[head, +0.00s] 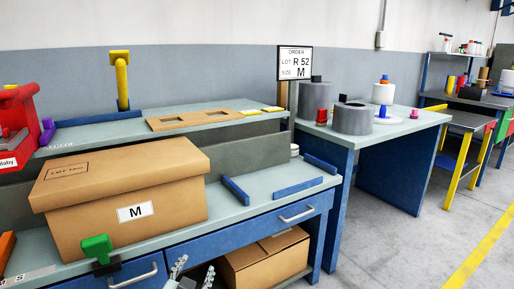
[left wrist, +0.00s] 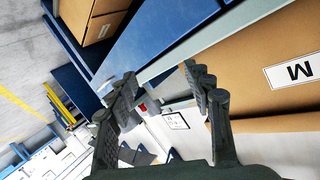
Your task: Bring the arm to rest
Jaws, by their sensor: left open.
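My left gripper (head: 194,270) shows at the bottom edge of the head view, in front of the bench's drawer front. Its two fingers are spread apart, and most of my arm is out of the picture. In the left wrist view the gripper (left wrist: 160,84) is open, with nothing between its fingers. The closed cardboard box (head: 124,192) with an M label stands on the bench to the left of and above the gripper. It also shows in the left wrist view (left wrist: 256,62), apart from the fingers. My right gripper is in neither view.
The blue bench drawer (head: 250,232) with a metal handle is close to the gripper. Another cardboard box (head: 262,264) sits below it. A green clamp-like piece (head: 97,247) is at the bench's front edge. Grey bobbins (head: 353,118) stand on the right table. The floor (head: 400,250) at right is clear.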

